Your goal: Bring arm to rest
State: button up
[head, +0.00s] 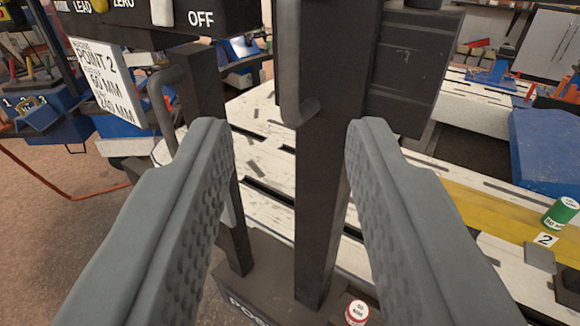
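My gripper (288,135) fills the lower half of the head view. Its two grey textured fingers stand wide apart, with nothing held between them. Beyond the gap rises a dark upright post (333,170), with a curved dark handle (300,75) on its left side. A second, thinner dark post (205,110) stands behind the left finger, with another curved handle (163,100) beside it. I cannot tell whether the right finger touches the thicker post. The rest of my arm is not in view.
A dark box (150,15) marked OFF and a white sign (103,80) reading POINT 2 are upper left. A red-and-white can (357,312) is low centre. A green can (561,211) stands at right on a slotted white bench (262,125). Brown floor (60,240) shows left.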

jog(key=shift+s, duration=0.4)
jog(key=shift+s+r, duration=0.1)
jog(key=s+r, duration=0.3)
jog(key=s, duration=0.8)
jog(key=s+r, duration=0.3)
jog(key=s, duration=0.9)
jog(key=s+r, duration=0.2)
jog(key=s, duration=0.9)
jog(key=shift+s+d+r+n+g+y, duration=0.2)
jog(key=shift+d+r+n+g+y, duration=0.1)
jog(key=shift+r, duration=0.1)
